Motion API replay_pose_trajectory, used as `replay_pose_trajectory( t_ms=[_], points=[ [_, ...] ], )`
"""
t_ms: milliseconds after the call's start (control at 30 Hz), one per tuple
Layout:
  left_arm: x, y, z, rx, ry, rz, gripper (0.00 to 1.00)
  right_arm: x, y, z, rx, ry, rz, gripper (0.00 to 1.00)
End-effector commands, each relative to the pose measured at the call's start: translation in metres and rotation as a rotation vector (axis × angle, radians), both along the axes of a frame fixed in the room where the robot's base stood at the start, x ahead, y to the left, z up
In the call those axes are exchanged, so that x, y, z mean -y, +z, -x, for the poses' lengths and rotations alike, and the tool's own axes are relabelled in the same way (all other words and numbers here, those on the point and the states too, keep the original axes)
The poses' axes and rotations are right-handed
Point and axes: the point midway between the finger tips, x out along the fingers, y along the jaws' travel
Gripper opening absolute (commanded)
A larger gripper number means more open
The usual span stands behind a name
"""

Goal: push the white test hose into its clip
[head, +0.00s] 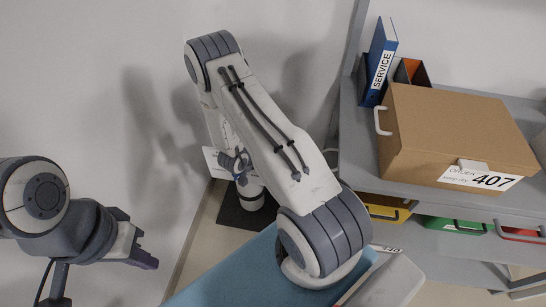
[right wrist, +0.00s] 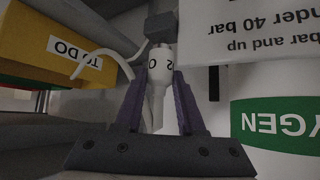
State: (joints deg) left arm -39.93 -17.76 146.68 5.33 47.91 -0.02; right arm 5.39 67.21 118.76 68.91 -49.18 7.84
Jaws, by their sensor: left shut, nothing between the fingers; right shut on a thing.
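In the right wrist view my right gripper (right wrist: 161,78) is shut on a white plug-like hose end (right wrist: 160,63) marked "O2", seen upside down. The thin white hose (right wrist: 100,53) curls away to the left from it. A grey block (right wrist: 160,27) shows just beyond the hose end; I cannot tell whether it is the clip or whether they touch. My left gripper (head: 145,254) is shut and empty at the left, away from everything.
A white cylinder (head: 250,192) stands on a dark mat by the wall; a green-and-white oxygen label (right wrist: 280,122) shows in the right wrist view. A shelf (head: 358,150) at the right holds a cardboard box (head: 440,120), a blue service binder (head: 379,62) and coloured bins (head: 455,225).

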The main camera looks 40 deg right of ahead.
Motion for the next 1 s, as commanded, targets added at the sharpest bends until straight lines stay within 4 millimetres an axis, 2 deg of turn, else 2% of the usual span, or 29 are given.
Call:
replay_pose_trajectory(
  t_ms=[1000],
  points=[
    [0.0,-0.0042,0.0,0.0,0.0,0.0,0.0,-0.0012,-0.0083,0.0008,-0.003,0.001,-0.004,0.0]
  ],
)
